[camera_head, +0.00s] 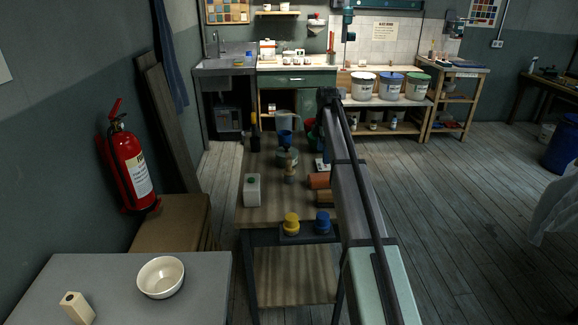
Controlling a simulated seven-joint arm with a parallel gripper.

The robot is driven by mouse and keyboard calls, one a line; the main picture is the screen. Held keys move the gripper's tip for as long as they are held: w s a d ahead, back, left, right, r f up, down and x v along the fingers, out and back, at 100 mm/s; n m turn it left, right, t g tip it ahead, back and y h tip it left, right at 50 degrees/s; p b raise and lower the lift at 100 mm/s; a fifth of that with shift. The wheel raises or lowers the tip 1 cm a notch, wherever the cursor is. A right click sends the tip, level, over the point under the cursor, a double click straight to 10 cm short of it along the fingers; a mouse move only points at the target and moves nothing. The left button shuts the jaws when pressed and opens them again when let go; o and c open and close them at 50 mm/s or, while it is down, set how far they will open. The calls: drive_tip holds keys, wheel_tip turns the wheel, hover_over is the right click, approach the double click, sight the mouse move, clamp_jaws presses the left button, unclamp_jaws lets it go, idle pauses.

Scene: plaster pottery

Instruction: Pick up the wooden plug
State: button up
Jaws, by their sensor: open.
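No single thing is clearly the wooden plug. A pale, wood-coloured block (77,307) with a dark spot on top stands on the grey table (200,290) at the lower left. A brown, wood-like piece (325,198) lies on the workbench (263,212), partly hidden by my arm. A small brownish thing stands near the bench's middle, too small to make out. My arm rises from the lower right past the bench's right side. I cannot make out my gripper's fingers.
A cream bowl (160,277) stands beside the pale block. The bench holds a white bottle (252,190), a terracotta-coloured cylinder (319,181), a yellow knob-like piece (291,223) and a blue one (322,222). A red fire extinguisher (131,165) is at left. Floor is open at right.

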drive_tip(key=shift+o, duration=0.5)
wheel_tip(320, 180, up, 6)
drive_tip(key=r, duration=0.1)
hover_over(289, 157)
drive_tip(key=shift+m, duration=0.4)
wheel_tip(289, 157, down, 14)
drive_tip(key=shift+w+f, duration=0.1)
drive_tip(key=shift+w, duration=0.05)
drive_tip(key=shift+c, duration=0.3)
drive_tip(key=c, duration=1)
